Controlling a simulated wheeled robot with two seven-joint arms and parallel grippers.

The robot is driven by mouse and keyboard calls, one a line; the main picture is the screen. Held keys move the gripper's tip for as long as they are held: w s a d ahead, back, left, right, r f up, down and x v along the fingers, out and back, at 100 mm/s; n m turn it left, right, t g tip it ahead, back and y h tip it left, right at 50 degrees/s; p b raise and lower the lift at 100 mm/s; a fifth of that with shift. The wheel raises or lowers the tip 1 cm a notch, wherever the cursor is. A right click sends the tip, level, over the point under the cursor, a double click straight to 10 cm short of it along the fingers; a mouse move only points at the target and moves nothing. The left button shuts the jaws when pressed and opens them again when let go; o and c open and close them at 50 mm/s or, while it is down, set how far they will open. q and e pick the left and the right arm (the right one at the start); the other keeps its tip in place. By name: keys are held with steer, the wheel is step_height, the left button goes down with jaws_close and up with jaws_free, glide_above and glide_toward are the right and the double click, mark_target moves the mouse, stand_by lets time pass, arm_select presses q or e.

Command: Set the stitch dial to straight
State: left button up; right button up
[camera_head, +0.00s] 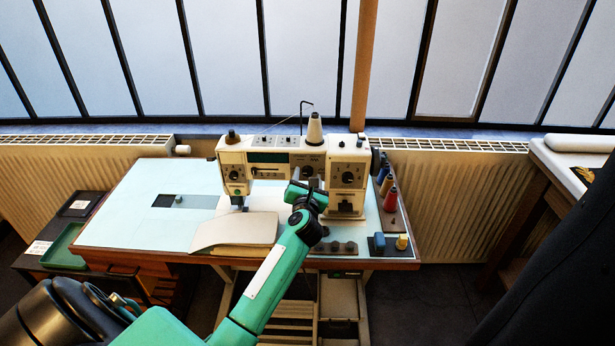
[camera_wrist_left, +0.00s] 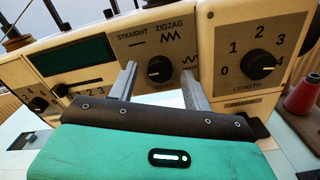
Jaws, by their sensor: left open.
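The stitch dial (camera_wrist_left: 160,69) is a round black knob on the front of the cream sewing machine (camera_head: 262,152). STRAIGHT, ZIGZAG and WAVE are printed around it, with ZIGZAG above and STRAIGHT at upper left. I cannot tell for sure which mark its pointer faces. In the left wrist view my left gripper (camera_wrist_left: 158,76) is open, one finger on each side of the dial, with gaps between fingers and knob. In the head view my left gripper (camera_head: 308,187) is in front of the machine's middle. My right gripper is not in view.
The length dial (camera_wrist_left: 258,65) is right of the stitch dial, and another numbered knob (camera_wrist_left: 39,104) is at left. Thread spools (camera_head: 390,200) stand right of the machine. The table's left part is mostly clear.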

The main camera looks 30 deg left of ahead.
arm_select(q)
steer(key=shift+w+a, duration=0.15)
steer(key=shift+w, duration=0.1)
steer(key=c, duration=1)
steer(key=shift+r+p, duration=0.15)
steer(key=shift+p, duration=0.25)
steer(key=shift+r+m+p, duration=0.1)
steer(key=shift+m+p, duration=0.6)
steer(key=shift+p, duration=0.1)
steer(key=m+p, duration=0.6)
steer(key=p, duration=0.2)
steer(key=shift+m, duration=0.4)
steer(key=m+p, duration=0.2)
steer(key=shift+f+m+p, duration=0.25)
steer(key=shift+m+p, duration=0.05)
steer(key=shift+p, duration=0.05)
steer(key=shift+f+m+p, duration=0.1)
steer(key=shift+m+p, duration=0.3)
steer(key=shift+m, duration=0.1)
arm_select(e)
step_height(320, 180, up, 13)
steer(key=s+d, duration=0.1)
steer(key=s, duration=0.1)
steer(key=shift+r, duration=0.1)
